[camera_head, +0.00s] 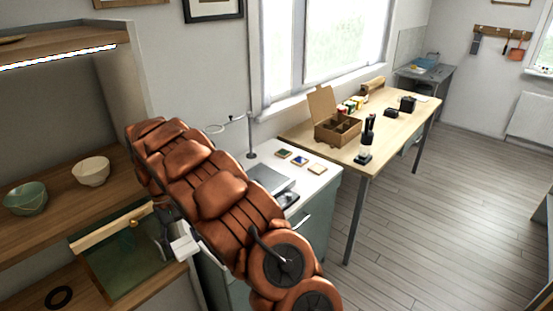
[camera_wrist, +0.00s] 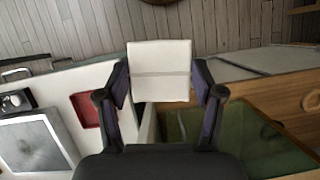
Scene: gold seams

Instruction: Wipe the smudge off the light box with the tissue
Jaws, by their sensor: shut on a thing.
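My gripper (camera_wrist: 160,98) is shut on a white folded tissue (camera_wrist: 160,58), which sticks out past the fingertips. In the head view the tissue (camera_head: 184,248) shows as a small white block at the end of my arm, beside a green panel. The light box (camera_wrist: 30,145) is a pale grey square panel at the lower left of the wrist view, with a darker grey smudge on its face. In the head view the light box (camera_head: 268,179) lies on the white cabinet top, partly hidden by my arm. The tissue is apart from it.
A red tray (camera_wrist: 88,110) lies beside the light box. A small dark device (camera_head: 287,199) sits near it. A green panel (camera_head: 128,262) lies on the wooden shelf below my gripper. Bowls (camera_head: 91,171) stand on the left shelf. A wooden table (camera_head: 310,137) holds an open box.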

